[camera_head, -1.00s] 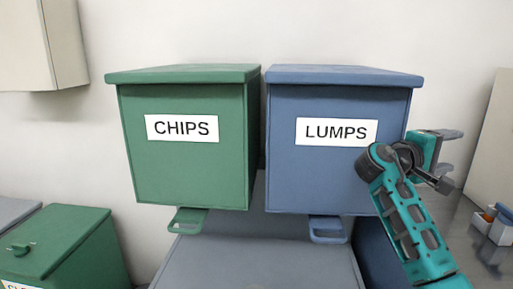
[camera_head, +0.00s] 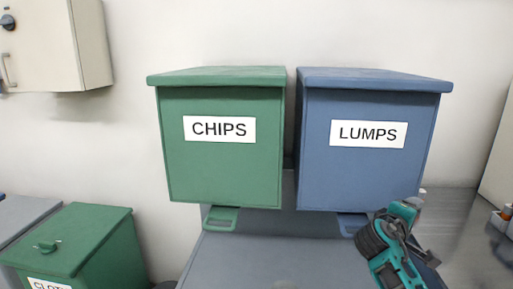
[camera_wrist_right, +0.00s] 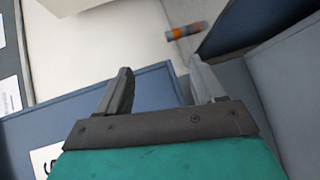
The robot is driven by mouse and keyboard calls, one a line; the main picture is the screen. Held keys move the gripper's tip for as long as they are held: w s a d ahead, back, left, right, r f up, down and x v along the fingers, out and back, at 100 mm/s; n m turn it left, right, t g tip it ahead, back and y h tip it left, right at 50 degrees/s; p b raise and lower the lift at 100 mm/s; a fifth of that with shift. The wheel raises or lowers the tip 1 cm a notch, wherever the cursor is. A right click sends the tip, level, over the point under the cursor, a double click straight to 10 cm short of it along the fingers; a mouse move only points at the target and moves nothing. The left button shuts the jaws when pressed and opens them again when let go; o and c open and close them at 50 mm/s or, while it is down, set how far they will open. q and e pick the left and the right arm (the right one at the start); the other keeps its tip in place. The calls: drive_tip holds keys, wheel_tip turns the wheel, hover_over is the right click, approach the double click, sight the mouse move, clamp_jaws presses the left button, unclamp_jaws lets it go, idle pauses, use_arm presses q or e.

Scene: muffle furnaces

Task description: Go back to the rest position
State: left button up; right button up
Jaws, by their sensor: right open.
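My right gripper (camera_head: 424,232) is at the lower right of the head view, in front of and below the right part of the blue LUMPS box (camera_head: 366,170). In the right wrist view its two fingers (camera_wrist_right: 161,72) are apart, with nothing between them. A blue panel with part of a white label lies beyond and below the fingers in that view. The green CHIPS box (camera_head: 220,165) stands to the left of the blue box, with a narrow gap between them. Both lids are shut. My left gripper is in neither view.
A green lidded bin (camera_head: 75,243) stands at the lower left. A pale wall cabinet (camera_head: 60,50) hangs at the upper left. A grey counter (camera_head: 465,225) is at the right. An orange-and-grey cylinder (camera_wrist_right: 187,30) lies on a pale surface in the right wrist view.

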drive_tip(key=s+a+f+t+y+p, duration=0.1)
drive_tip(key=s+a+f+y, duration=0.35)
drive_tip(key=f, duration=0.45)
drive_tip(key=s+a+f+y, duration=0.3)
drive_tip(key=s+a+f, duration=0.2)
drive_tip(key=f, duration=0.3)
drive_tip(key=s+a+f+m+y, duration=0.1)
drive_tip(key=s+a+f+y, duration=0.1)
drive_tip(key=s, duration=0.4)
drive_tip(key=s+a+f+m+y+p, duration=0.1)
drive_tip(key=s+a+m+y, duration=0.1)
drive_tip(key=s+a, duration=0.2)
drive_tip(key=s+a+f+m+y+p, duration=0.1)
drive_tip(key=s+a+f+y, duration=0.1)
drive_tip(key=s, duration=0.6)
drive_tip(key=shift+s+a+f, duration=0.3)
drive_tip(key=shift+a, duration=0.1)
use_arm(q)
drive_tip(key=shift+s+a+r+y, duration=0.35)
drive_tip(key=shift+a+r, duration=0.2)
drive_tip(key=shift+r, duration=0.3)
use_arm(e)
drive_tip(key=shift+s+m+y, duration=0.1)
drive_tip(key=shift+m+y, duration=0.2)
drive_tip(key=shift+y, duration=0.15)
